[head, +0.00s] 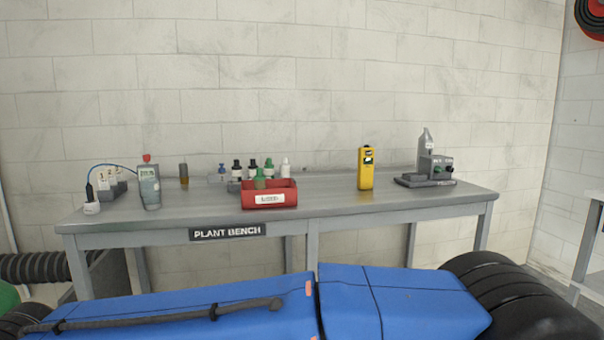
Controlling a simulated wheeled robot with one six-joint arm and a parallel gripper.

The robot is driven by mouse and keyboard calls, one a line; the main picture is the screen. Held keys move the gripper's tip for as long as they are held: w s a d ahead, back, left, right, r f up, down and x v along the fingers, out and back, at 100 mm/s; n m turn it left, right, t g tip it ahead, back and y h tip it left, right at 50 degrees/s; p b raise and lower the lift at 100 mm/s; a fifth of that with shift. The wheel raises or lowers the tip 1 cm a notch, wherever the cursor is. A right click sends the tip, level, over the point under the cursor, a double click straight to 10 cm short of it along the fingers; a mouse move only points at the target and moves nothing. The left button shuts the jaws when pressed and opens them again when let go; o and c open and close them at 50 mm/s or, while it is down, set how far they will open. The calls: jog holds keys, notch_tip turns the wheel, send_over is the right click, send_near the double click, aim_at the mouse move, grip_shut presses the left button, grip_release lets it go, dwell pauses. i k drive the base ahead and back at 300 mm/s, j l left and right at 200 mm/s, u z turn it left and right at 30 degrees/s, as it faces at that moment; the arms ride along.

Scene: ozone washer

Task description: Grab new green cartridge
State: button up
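A green cartridge or bottle (260,182) stands upright in the red bin (270,200) with a white label, near the middle of the bench; its lower part is hidden by the bin's front wall. Behind the bin is a row of small bottles with dark, green and white tops. One of them has a green cap (269,165); its lower part is hidden. I cannot tell from their looks which green one is new. My gripper is not in view.
The grey bench (330,203) is marked "PLANT BENCH". Bench top is clear between bin and yellow device.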

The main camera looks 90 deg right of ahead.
aim_at(269, 167)
jog(key=z, duration=2.6)
